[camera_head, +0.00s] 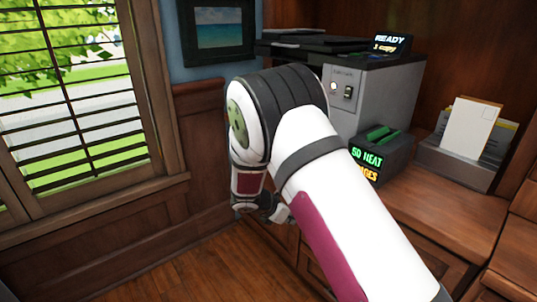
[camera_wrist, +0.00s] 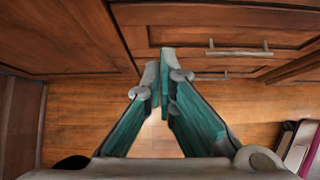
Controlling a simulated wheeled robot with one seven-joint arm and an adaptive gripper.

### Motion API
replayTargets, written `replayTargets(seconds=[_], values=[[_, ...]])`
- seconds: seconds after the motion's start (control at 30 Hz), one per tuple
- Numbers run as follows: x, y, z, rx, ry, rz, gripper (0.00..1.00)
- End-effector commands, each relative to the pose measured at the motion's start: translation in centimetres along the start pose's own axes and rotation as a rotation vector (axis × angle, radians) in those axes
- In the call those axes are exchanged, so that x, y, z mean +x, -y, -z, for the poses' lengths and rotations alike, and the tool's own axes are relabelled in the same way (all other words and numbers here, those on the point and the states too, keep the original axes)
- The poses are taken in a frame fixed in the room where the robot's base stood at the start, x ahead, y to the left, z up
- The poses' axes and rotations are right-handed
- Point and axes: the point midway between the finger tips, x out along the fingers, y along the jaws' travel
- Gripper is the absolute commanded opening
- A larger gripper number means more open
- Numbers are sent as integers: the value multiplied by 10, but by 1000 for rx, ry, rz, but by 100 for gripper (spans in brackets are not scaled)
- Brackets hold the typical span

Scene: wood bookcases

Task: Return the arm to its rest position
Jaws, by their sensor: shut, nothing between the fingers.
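My white and maroon arm (camera_head: 340,190) reaches up across the middle of the head view and bends down at a dark-banded elbow. My gripper, partly hidden behind the arm there, hangs low in front of the wooden cabinets. In the wrist view my gripper (camera_wrist: 163,72) has its teal-padded fingers brought together at the tips, with nothing between them. It points at the wooden drawer fronts and the floor, and no object is at the fingertips.
A wooden counter (camera_head: 445,205) on the right holds a grey printer (camera_head: 385,95), a small dark box with green lettering (camera_head: 378,155) and a paper holder (camera_head: 450,165). A drawer handle (camera_wrist: 238,53) is close by. Wood floor (camera_head: 185,275) is open at lower left, below the window (camera_head: 70,95).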

Motion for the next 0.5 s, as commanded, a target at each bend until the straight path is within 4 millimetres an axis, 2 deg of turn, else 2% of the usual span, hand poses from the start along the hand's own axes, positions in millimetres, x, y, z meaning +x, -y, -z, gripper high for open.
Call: replayTargets(seconds=[0.17,0.3,0.5], values=[[-28,24,-42,180,-14,42,0],[-63,62,-85,409,-39,105,0],[-114,129,-128,729,-82,206,0]])
